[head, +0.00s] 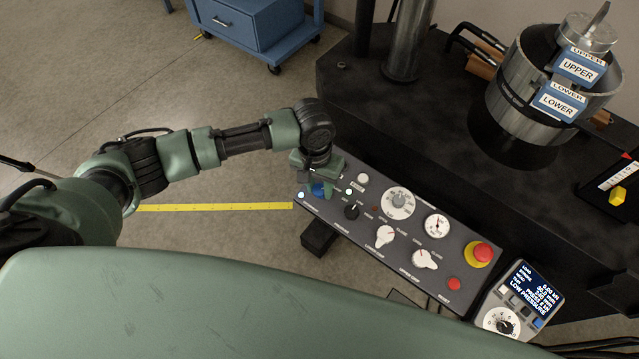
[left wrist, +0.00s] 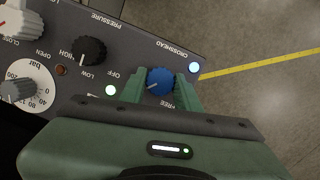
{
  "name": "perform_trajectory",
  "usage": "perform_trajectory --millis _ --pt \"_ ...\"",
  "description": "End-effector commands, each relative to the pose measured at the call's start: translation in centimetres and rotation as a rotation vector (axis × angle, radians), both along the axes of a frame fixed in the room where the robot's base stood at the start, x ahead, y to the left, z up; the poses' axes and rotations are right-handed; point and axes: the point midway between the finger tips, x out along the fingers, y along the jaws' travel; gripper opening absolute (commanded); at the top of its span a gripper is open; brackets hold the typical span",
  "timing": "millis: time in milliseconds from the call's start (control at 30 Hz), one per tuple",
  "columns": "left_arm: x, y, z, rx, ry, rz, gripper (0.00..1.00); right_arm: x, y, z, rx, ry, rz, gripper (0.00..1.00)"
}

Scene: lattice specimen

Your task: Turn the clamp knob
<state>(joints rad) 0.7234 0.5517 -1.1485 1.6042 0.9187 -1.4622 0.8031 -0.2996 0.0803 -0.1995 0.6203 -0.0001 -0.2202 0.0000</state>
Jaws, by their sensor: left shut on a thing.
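The blue knob (left wrist: 159,80) sits at the end of the control panel (head: 376,262), by the words CROSSHEAD and FREE. Its white mark points to the lower left in the left wrist view. My left gripper (left wrist: 160,87) is shut on the blue knob, one green finger on each side. In the head view, my left gripper (head: 321,187) reaches down to the panel's left end and partly hides the blue knob (head: 317,190). A second label near the knob is hidden by the gripper. My right gripper is not in view.
Close by are a black pressure knob (head: 352,211), a gauge (head: 397,203) and white grip levers (head: 385,235). A red emergency button (head: 482,252) and a display (head: 532,290) are farther right. A metal cylinder (head: 545,85) stands behind. Open floor lies left.

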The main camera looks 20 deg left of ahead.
Motion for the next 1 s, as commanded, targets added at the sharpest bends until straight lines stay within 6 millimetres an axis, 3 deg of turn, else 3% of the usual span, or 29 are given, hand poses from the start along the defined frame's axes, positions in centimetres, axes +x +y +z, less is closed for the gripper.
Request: perform_trajectory --millis 500,1000 --pt "-0.1 0.2 0.8 -0.098 0.039 0.394 0.00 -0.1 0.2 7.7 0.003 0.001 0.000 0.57" --pt "-0.2 0.4 0.5 -0.213 0.081 0.855 0.00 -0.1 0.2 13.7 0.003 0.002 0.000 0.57"
